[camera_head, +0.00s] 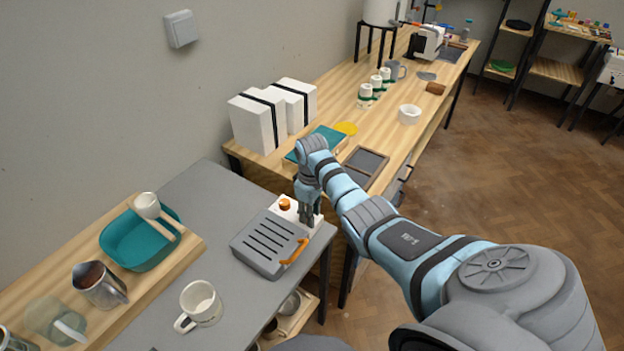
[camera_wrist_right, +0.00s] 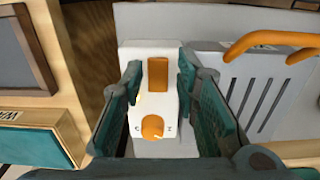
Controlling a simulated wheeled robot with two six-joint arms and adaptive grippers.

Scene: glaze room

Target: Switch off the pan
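The pan (camera_head: 265,245) is a grey slotted unit with an orange handle (camera_head: 294,252), on the grey counter. Its white control panel (camera_head: 314,222) carries an orange round knob (camera_head: 285,204). In the right wrist view the panel (camera_wrist_right: 135,57) shows an orange rectangular switch (camera_wrist_right: 158,74) and the knob (camera_wrist_right: 152,127). My right gripper (camera_head: 308,217) points down over the panel. In the wrist view the open right gripper (camera_wrist_right: 160,78) has its fingers apart, either side of the switch and knob, with nothing held. Contact cannot be told. My left gripper is not in view.
A white mug (camera_head: 201,304) stands on the counter (camera_head: 196,230) left of the pan. A teal basin (camera_head: 135,240) and jugs sit on a wooden board further left. A wooden bench (camera_head: 335,95) behind holds white boxes, cups and a dark framed tray (camera_head: 366,162). Floor at right is clear.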

